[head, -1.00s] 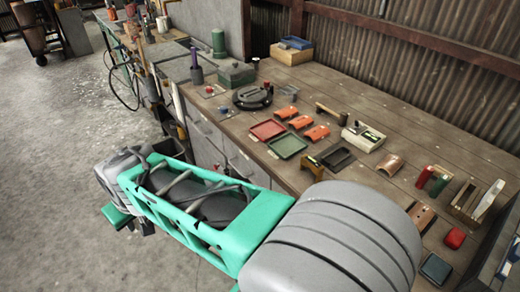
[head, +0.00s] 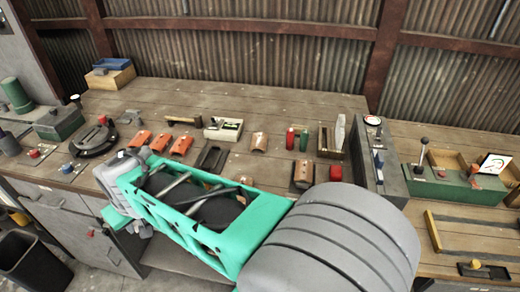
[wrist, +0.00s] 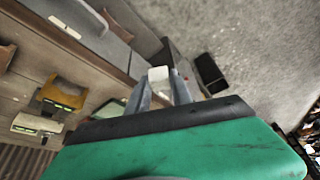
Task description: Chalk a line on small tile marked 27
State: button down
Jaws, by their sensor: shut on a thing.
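My gripper (wrist: 159,92) is shut on a small whitish block, likely the chalk (wrist: 158,74), seen between the fingertips in the wrist view. Several orange-brown curved tiles lie on the bench: a row at left including one tile (head: 181,146), another near the middle (head: 259,142), and one on a dark base (head: 303,173). No number is readable, so I cannot tell which is 27. The held block is clear of the tiles, over the bench's front side.
A cream box (head: 211,133), red and green cylinders (head: 290,139) and a wooden box (head: 323,150) stand on the bench (head: 200,94). A grey unit (head: 363,152) and green control box (head: 455,190) are at right. A black bin (wrist: 210,72) stands on the floor.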

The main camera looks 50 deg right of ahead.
jog(key=d+r+m+h, duration=0.15)
jog(key=d+m, duration=0.45)
jog(key=d, duration=0.7)
notch_tip(320, 180, up, 2)
jog(key=m+g+p, duration=0.2)
jog(key=m+g, duration=0.6)
jog(key=m, duration=1.7)
send_over(308, 175)
jog(key=a, duration=0.2)
jog(key=shift+g+h, duration=0.25)
jog(key=shift+g, duration=0.05)
jog(key=f+b, duration=0.1)
jog(key=b, duration=0.1)
jog(key=f+b, duration=0.1)
jog(key=f, duration=0.1)
jog(key=f+b, duration=0.2)
jog(key=shift+w+a+f+b, duration=0.1)
jog(key=shift+w+f+b, duration=0.15)
jog(key=shift+w+b, duration=0.1)
jog(key=shift+f+b, duration=0.5)
jog(key=shift+f, duration=0.1)
jog(key=shift+w+d+p, duration=0.35)
jog(key=shift+d+p, duration=0.15)
jog(key=shift+d, duration=0.25)
